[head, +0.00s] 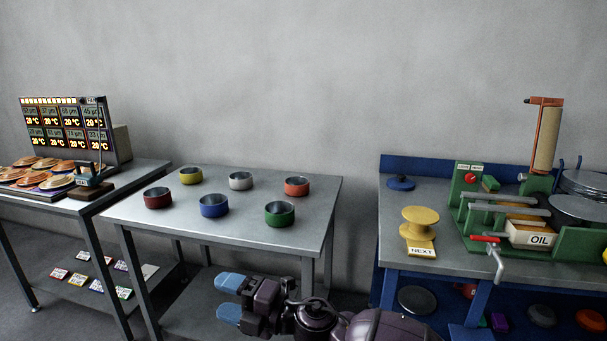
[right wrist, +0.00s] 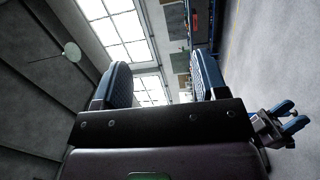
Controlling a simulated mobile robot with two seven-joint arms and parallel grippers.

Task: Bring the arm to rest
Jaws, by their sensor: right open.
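My right gripper (head: 230,298) is low in the head view, in front of the middle table. Its two blue fingers point left and stand apart with nothing between them. In the right wrist view its fingers (right wrist: 162,85) are also apart and empty, with windows and wall behind. A small blue-fingered gripper (right wrist: 285,125), which looks like my left one, is at the right edge of that view. My left gripper does not show in the head view.
A blue-framed bench (head: 450,259) with a green machine is at the right. A left table (head: 115,180) holds orange discs and a display panel (head: 70,130).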

